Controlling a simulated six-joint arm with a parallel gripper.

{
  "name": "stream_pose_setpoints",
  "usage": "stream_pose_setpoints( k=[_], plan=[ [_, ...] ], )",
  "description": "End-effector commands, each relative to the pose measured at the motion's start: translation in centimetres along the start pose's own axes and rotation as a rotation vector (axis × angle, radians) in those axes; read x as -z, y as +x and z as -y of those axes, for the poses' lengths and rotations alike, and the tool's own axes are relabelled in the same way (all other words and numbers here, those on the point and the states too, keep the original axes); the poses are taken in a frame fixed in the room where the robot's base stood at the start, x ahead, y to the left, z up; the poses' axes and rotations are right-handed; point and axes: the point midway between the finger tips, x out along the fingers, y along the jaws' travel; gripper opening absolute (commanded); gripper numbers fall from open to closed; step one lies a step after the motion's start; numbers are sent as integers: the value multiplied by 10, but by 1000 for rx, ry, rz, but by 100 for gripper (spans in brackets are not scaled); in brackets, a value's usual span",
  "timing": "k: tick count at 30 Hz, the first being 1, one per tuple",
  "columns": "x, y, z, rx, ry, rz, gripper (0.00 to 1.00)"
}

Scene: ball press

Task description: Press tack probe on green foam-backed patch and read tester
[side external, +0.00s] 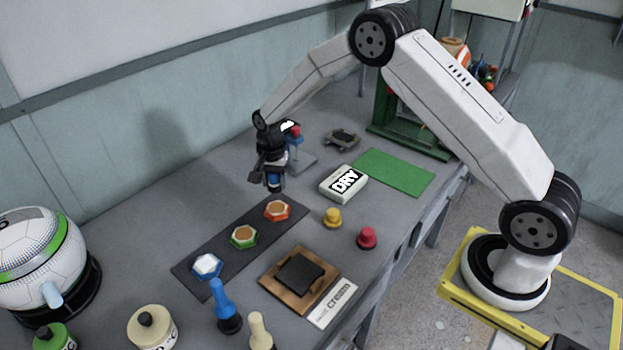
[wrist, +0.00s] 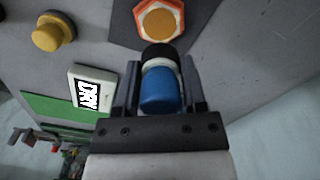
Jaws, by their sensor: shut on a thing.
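My gripper (side external: 271,183) is shut on a blue probe (wrist: 160,95), which has a white band and a black end. It hangs above the table, behind the dark strip (side external: 220,255), and is apart from the patches. The strip carries three hexagonal patches. The green-rimmed patch (side external: 244,236) with an orange-brown centre is in the middle. An orange-rimmed patch (side external: 277,210) is nearest my gripper and also shows ahead of the probe in the wrist view (wrist: 160,20). A blue-rimmed patch (side external: 207,266) has a white centre. A white box (side external: 343,184) reads "DRY".
Yellow (side external: 332,217) and red (side external: 367,238) knobs, a wooden board with a black pad (side external: 299,273), and blue (side external: 225,308) and cream (side external: 260,332) handled pieces stand nearby. A green mat (side external: 394,172) lies at the right. A small stand (side external: 297,158) is behind my gripper.

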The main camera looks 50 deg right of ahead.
Motion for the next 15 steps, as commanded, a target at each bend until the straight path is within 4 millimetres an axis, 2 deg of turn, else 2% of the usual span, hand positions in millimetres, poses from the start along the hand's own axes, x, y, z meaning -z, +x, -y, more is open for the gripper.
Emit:
stream_pose_setpoints(
  k=[11,15],
  plan=[
    [-1,0,1,1,0,0,6],
    [-9,0,6,0,-4,0,6]
  ],
)
